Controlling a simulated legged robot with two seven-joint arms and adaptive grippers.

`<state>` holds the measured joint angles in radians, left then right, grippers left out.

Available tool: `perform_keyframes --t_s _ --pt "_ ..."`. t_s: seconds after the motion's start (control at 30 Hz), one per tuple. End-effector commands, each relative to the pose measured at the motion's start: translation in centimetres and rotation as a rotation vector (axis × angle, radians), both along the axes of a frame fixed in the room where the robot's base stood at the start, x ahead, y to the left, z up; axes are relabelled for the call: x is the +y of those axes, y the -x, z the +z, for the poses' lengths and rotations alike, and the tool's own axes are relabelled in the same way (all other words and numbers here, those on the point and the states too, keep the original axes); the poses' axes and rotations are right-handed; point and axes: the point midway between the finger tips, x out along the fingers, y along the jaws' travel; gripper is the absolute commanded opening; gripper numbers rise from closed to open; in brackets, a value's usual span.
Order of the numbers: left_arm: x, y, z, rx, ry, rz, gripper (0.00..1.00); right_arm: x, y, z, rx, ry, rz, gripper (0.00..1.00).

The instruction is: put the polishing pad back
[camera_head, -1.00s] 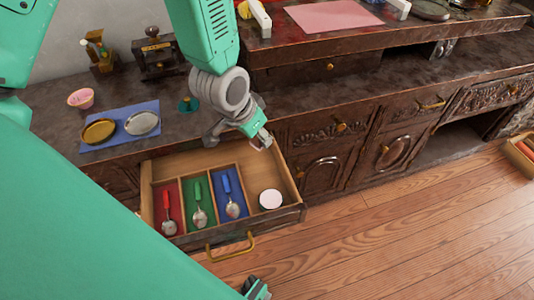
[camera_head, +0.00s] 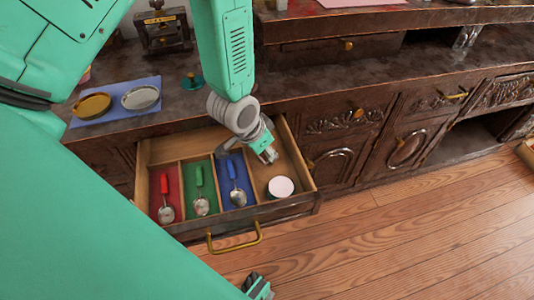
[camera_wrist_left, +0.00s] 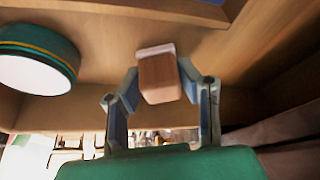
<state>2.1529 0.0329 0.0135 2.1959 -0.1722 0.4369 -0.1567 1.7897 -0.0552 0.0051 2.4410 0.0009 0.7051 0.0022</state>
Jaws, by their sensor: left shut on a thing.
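My left gripper (camera_head: 268,155) is low at the back of the open drawer's right compartment (camera_head: 265,172), behind the round tin. In the left wrist view, the left gripper (camera_wrist_left: 160,88) is shut on a small brown block with a pale end, apparently the polishing pad (camera_wrist_left: 159,80). The pad is too small to make out in the head view. A round tin with a white top (camera_head: 280,188) sits in the same compartment; its teal side and gold band show in the wrist view (camera_wrist_left: 38,58). Part of what seems my right gripper (camera_head: 257,288) shows at the bottom edge, cut off.
The drawer's other compartments hold a red-handled spoon (camera_head: 165,198), a green-handled spoon (camera_head: 200,190) and a blue-handled spoon (camera_head: 235,183). Dividers separate them. A blue cloth (camera_head: 118,100) with a gold and a silver dish lies on the counter.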

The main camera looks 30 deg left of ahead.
Motion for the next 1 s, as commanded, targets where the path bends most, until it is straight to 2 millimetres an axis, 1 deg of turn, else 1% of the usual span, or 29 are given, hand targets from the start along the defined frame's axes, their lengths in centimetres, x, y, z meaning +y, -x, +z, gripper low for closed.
perform_keyframes --t_s 0.03,0.27,0.43,0.47,0.5,0.83,0.93,1.0 --pt "-0.1 0.0 -0.7 0.0 -0.001 -0.002 0.0 0.0 0.0 -0.4 0.0 0.0 0.0 0.35" --pt "-0.3 0.0 -0.6 -0.001 -0.004 -0.003 0.0 0.0 0.0 -0.3 0.0 0.0 -0.001 0.35" --pt "-0.1 0.0 -1.1 -0.001 0.0 -0.002 0.0 0.0 0.0 -0.5 0.0 0.001 -0.001 0.35" --pt "-0.1 0.0 -1.1 -0.002 0.0 -0.002 0.4 0.0 0.0 -0.4 0.0 0.001 -0.001 0.35" --pt "0.0 0.0 -1.1 -0.002 0.001 -0.001 0.5 0.0 0.0 -0.4 0.0 0.001 -0.001 0.35" --pt "-0.1 0.0 -0.8 -0.002 0.0 -0.002 0.5 0.0 0.0 -0.3 0.0 0.0 0.0 0.35" --pt "-0.2 0.1 0.1 -0.003 -0.002 -0.002 0.5 0.0 0.0 0.0 0.0 0.0 -0.001 0.35" --pt "-0.1 0.5 1.2 -0.003 -0.002 -0.002 0.5 0.0 0.0 0.5 0.0 0.0 -0.001 0.35"
